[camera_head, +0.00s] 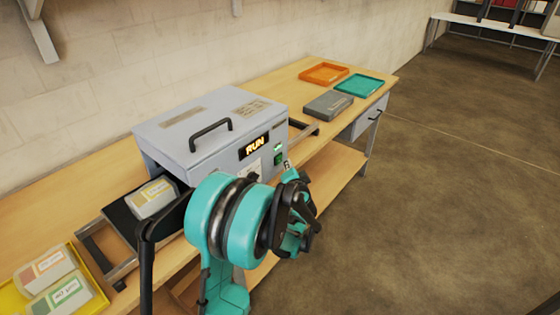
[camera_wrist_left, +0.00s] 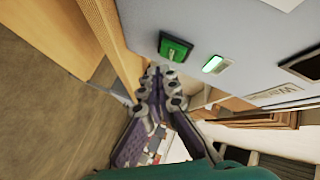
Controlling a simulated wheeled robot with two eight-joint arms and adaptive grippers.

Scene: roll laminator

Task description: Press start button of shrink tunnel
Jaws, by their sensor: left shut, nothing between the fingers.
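The shrink tunnel (camera_head: 210,125) is a grey box on the bench with a black handle on its lid. Its display (camera_head: 254,147) reads RUN in lit letters. The green start button (camera_head: 279,160) is on the front panel below a lit green lamp (camera_head: 277,148). In the left wrist view the dark green square button (camera_wrist_left: 176,46) sits beside the bright lamp (camera_wrist_left: 215,64). My left gripper (camera_wrist_left: 160,76) is shut and empty, its fingertips close to the button; I cannot tell whether they touch it. In the head view my wrist partly hides the lower panel. My right gripper is not in view.
A labelled pack (camera_head: 153,198) lies at the tunnel's left opening. A yellow tray (camera_head: 98,291) with packs is at the lower left. An orange tray (camera_head: 324,73), a teal tray (camera_head: 360,85) and a grey box (camera_head: 328,105) are at the right end. Floor to the right is clear.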

